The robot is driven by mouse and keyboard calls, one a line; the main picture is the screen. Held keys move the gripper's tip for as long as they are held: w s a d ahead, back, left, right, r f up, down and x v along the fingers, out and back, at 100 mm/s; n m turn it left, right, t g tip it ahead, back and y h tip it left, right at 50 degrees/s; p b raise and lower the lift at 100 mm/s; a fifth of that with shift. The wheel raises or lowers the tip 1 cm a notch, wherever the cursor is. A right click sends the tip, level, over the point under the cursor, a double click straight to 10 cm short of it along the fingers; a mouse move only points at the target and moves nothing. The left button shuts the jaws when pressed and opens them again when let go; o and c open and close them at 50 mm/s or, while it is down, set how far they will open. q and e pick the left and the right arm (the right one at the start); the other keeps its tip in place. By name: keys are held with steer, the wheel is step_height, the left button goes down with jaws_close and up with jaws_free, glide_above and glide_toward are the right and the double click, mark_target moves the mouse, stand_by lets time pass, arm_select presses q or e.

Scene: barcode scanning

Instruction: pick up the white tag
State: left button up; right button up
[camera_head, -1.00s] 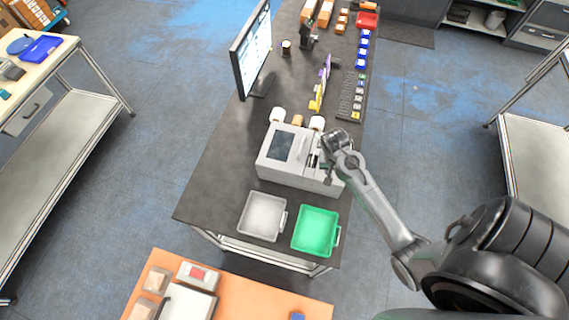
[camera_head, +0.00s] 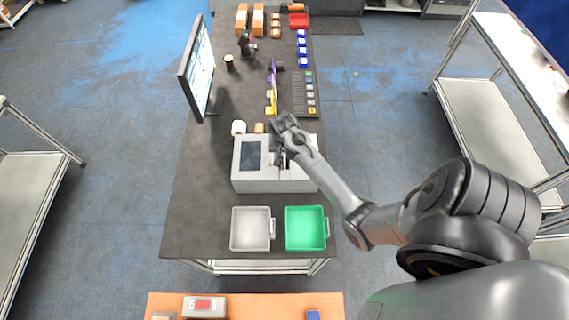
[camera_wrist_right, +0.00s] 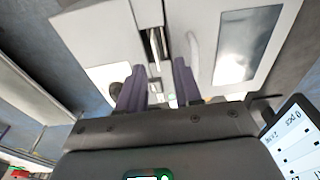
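The grey-white label printer (camera_head: 249,181), with a dark screen, stands on the dark counter. My right gripper (camera_head: 281,160) is over its right half, pointing down at the slot side. In the right wrist view the two purple-grey fingers of this gripper (camera_wrist_right: 160,72) are apart, with the printer's dark slot (camera_wrist_right: 154,45) beyond the gap. A small pale patch shows low between the fingers; I cannot tell whether it is the white tag. I cannot make out the tag clearly in either view. My left gripper is not in view.
A grey tray (camera_head: 250,229) and a green tray (camera_head: 306,228) sit in front of the printer. A monitor (camera_head: 198,70) stands at the left edge. Rolls (camera_head: 239,127) stand behind the printer. Small coloured boxes (camera_head: 302,49) line the far right side.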

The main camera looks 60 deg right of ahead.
steer(key=shift+d+f+p, duration=0.15)
steer(key=shift+f+p, duration=0.15)
steer(key=shift+f, duration=0.15)
steer(key=f, duration=0.1)
steer(key=f+p, duration=0.1)
steer(key=f, duration=0.1)
steer(key=shift+s+d, duration=0.1)
steer(key=shift+d, duration=0.2)
steer(key=shift+f, duration=0.65)
jaws_close()
